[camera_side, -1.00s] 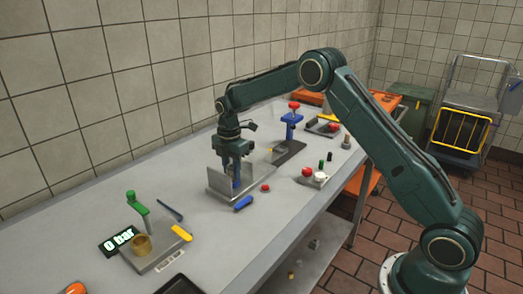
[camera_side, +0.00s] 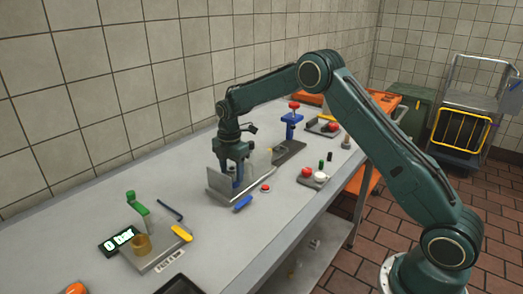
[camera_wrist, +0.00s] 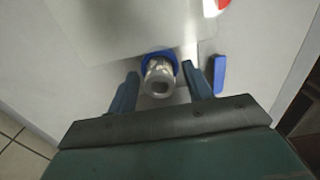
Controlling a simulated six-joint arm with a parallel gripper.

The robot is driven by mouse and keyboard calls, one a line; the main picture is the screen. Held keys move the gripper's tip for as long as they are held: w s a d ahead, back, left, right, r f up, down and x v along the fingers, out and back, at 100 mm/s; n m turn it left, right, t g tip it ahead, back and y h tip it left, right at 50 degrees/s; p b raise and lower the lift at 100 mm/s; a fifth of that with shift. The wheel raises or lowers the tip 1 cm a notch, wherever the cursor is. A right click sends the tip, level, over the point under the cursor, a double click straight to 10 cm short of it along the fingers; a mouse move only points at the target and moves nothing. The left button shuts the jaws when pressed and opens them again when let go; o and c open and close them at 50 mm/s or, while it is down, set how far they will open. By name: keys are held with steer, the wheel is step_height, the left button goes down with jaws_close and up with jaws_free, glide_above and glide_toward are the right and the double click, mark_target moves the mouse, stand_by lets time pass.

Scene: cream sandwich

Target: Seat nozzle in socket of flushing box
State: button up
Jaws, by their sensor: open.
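My gripper (camera_side: 237,178) is low over the grey sheet-metal stand (camera_side: 217,187) near the middle of the bench, pointing down. In the wrist view its two blue-grey fingers (camera_wrist: 160,70) are open, one on each side of a silvery round piece with a blue collar (camera_wrist: 157,79), which looks like the nozzle. Whether they touch it is unclear. The nozzle cannot be made out clearly in the side view. At the front left, a plate carries a brass ring-shaped socket (camera_side: 142,245) and a green lever (camera_side: 137,207), apparently the flushing box, with a "0 bar" display (camera_side: 122,240).
A blue block (camera_side: 243,203) and a red button (camera_side: 265,188) lie beside the stand. A yellow-handled tool (camera_side: 181,233) and a dark rod (camera_side: 170,210) are near the socket. A blue post with a red knob (camera_side: 292,118) stands behind. The bench between stand and socket is mostly clear.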

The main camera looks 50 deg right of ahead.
steer(key=shift+r, duration=0.15)
step_height(320, 180, up, 12)
stand_by(0.6)
stand_by(0.5)
